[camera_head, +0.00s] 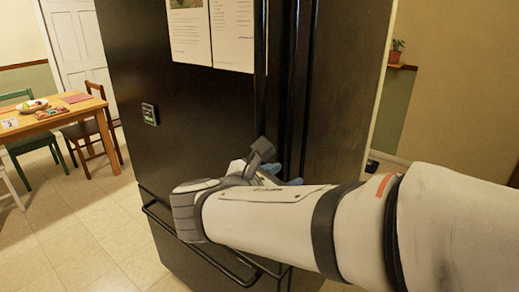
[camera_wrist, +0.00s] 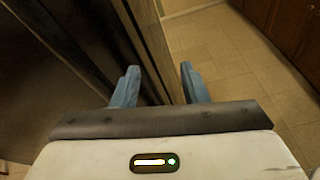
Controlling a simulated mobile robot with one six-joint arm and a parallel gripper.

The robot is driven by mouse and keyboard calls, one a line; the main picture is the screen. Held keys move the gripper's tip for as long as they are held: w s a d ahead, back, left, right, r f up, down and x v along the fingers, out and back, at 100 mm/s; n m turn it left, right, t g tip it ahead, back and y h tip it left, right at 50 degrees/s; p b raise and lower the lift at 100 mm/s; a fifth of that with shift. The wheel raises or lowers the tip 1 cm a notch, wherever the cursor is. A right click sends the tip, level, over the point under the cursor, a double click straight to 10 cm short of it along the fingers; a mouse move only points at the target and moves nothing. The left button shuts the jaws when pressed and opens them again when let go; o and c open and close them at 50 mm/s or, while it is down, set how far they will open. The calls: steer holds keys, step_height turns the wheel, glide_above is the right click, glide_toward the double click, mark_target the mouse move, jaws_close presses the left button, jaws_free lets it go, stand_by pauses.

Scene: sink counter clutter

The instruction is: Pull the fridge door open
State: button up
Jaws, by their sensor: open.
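The black fridge (camera_head: 215,120) stands upright in the middle of the head view and fills the left of the wrist view (camera_wrist: 50,60). Its door looks shut. Dark vertical handle bars (camera_head: 291,70) run down its front near the right edge. My gripper (camera_head: 283,174) is at the handle's lower part, partly hidden by my own arm. In the wrist view its two blue fingers (camera_wrist: 158,84) are apart. A dark vertical edge of the fridge front passes between them; I cannot tell whether either finger touches it.
A horizontal drawer handle (camera_head: 200,245) crosses the fridge's lower front. A wooden table (camera_head: 45,122) with chairs stands at the left. A potted plant (camera_head: 397,50) is on a ledge at the right. Tiled floor (camera_head: 90,225) is clear in front-left of the fridge.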

steer(key=a+r+n+t+y, duration=0.1)
steer(key=a+r+n+t, duration=0.35)
steer(key=a, duration=0.25)
steer(key=x, duration=0.7)
steer(key=shift+w+a+b, duration=0.25)
steer(key=shift+w+b, duration=0.1)
steer(key=shift+w, duration=0.1)
steer(key=shift+n, duration=0.25)
jaws_close()
